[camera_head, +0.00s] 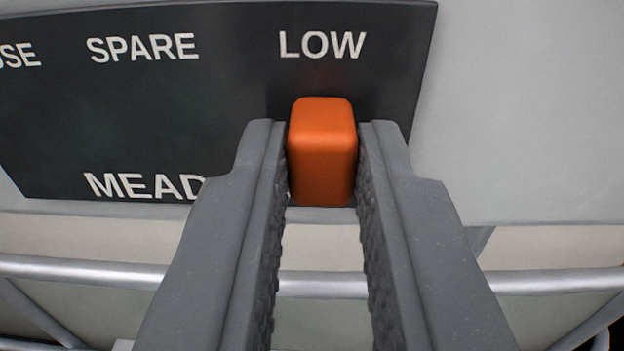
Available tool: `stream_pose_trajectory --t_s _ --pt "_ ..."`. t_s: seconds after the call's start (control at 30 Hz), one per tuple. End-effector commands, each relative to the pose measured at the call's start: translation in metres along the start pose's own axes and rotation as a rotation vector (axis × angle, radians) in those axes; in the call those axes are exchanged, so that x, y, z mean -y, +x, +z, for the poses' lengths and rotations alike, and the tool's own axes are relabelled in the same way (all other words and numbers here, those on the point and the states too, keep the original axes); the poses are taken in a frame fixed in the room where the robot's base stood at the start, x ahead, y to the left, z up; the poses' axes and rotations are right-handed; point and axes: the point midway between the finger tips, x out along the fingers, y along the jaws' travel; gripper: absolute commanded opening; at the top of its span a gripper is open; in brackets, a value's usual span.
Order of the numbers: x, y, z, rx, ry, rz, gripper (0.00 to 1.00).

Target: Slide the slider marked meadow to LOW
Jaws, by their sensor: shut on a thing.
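The orange slider knob (322,150) stands out from a dark label panel (225,100), right below the word LOW (322,45). The panel's lower edge shows the letters MEAD (145,186); the rest of that word is hidden behind my gripper. My gripper (322,165) has its two grey fingers on either side of the knob and is shut on it. The slider's track is not visible behind the fingers.
The word SPARE (142,48) and a cut-off label ending in SE show farther left on the panel. A pale grey wall (530,110) lies to the right. A horizontal metal rail (90,270) runs below the panel.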

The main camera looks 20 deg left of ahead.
Motion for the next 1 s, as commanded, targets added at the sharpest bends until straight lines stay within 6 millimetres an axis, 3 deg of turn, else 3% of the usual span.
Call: stream_pose_trajectory --t_s 0.17,0.2,0.27,0.67,1.0 --pt "-0.003 -0.001 -0.004 -0.008 0.000 0.009 0.00" --pt "-0.004 -0.002 -0.004 -0.009 0.000 0.010 0.22" --pt "-0.003 -0.001 -0.004 -0.008 0.000 0.010 0.38" --pt "0.000 -0.005 -0.002 -0.004 0.000 0.003 0.38" --pt "0.000 -0.066 -0.001 -0.006 -0.002 0.006 0.38"
